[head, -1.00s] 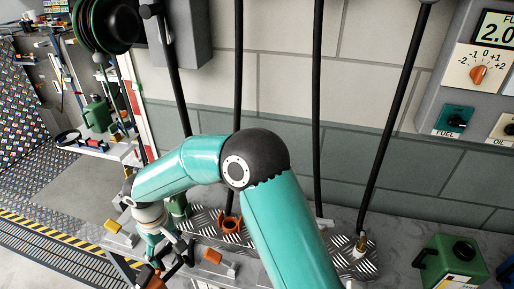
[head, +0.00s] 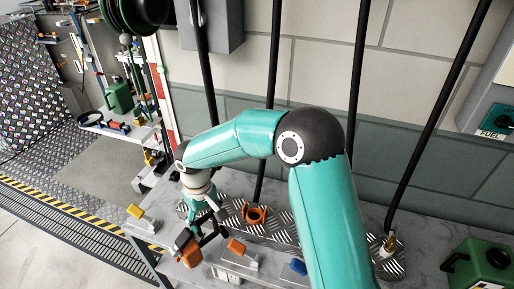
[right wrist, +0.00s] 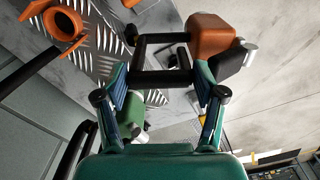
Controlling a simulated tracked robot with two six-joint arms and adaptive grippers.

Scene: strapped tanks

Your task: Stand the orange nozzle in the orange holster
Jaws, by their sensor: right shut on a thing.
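The orange nozzle (head: 187,250) has an orange body and a black guard loop. In the head view it is near the front edge of the grey bench. My right gripper (head: 208,208) is shut on its black loop. In the right wrist view the loop sits between the fingers of the gripper (right wrist: 160,85), with the nozzle's orange body (right wrist: 212,36) beyond. The orange holster (head: 255,214) is an open ring on the treadplate strip, right of and behind the nozzle. It shows at upper left in the right wrist view (right wrist: 79,17). The nozzle is apart from it. My left gripper is out of view.
Black hoses (head: 274,75) run down the wall behind the bench. Yellow (head: 135,211), orange (head: 236,246) and blue (head: 298,267) tabs line the bench's front. A brass-tipped nozzle (head: 388,245) and green can (head: 485,262) stand at right.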

